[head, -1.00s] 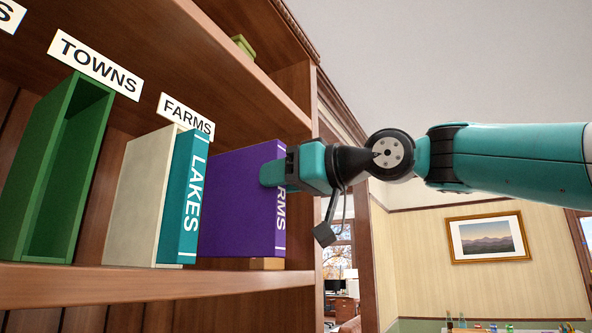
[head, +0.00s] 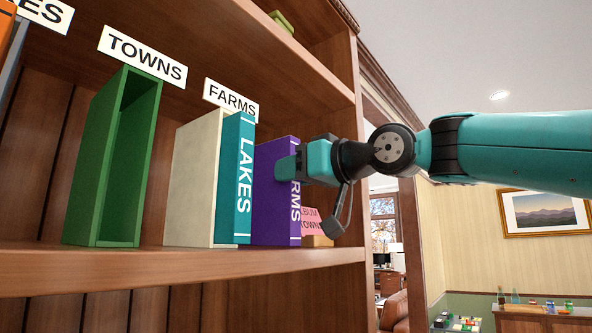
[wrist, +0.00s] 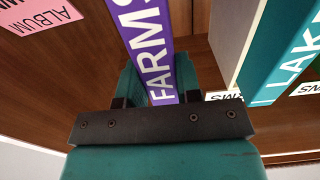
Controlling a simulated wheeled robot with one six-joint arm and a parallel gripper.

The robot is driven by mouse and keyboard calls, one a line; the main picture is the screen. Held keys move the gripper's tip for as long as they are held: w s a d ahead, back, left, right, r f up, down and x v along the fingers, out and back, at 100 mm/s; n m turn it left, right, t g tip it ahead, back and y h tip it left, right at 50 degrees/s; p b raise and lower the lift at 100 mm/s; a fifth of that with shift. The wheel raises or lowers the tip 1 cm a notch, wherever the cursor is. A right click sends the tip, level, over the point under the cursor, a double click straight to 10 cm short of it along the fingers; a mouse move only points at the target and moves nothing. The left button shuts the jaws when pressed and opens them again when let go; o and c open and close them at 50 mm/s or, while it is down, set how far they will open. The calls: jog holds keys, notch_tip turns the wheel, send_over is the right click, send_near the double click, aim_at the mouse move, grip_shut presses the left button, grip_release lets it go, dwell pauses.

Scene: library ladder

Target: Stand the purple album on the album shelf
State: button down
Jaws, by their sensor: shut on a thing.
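The purple album (head: 275,190), with FARMS on its spine, is upright on the shelf level, just right of the teal LAKES album (head: 236,180). My gripper (head: 290,167) is shut on its spine from the front; the fingers also show either side of the spine in the wrist view (wrist: 160,85). I cannot tell whether its base touches the board. The LAKES album stands beside a cream case (head: 193,185) under the FARMS sign (head: 231,99). A green case (head: 118,160), open at the front and empty, stands under the TOWNS sign (head: 142,56).
A wooden block (head: 318,241) with a pink label (head: 311,221), partly hidden, is right of the purple album. The shelf board (head: 180,262) ends at a wooden upright (head: 347,90). A picture (head: 541,213) hangs on the far wall.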

jog(key=shift+r, duration=0.1)
jog(key=c, duration=0.7)
grip_release()
jog(key=shift+c, duration=0.2)
jog(key=shift+s+d, duration=0.1)
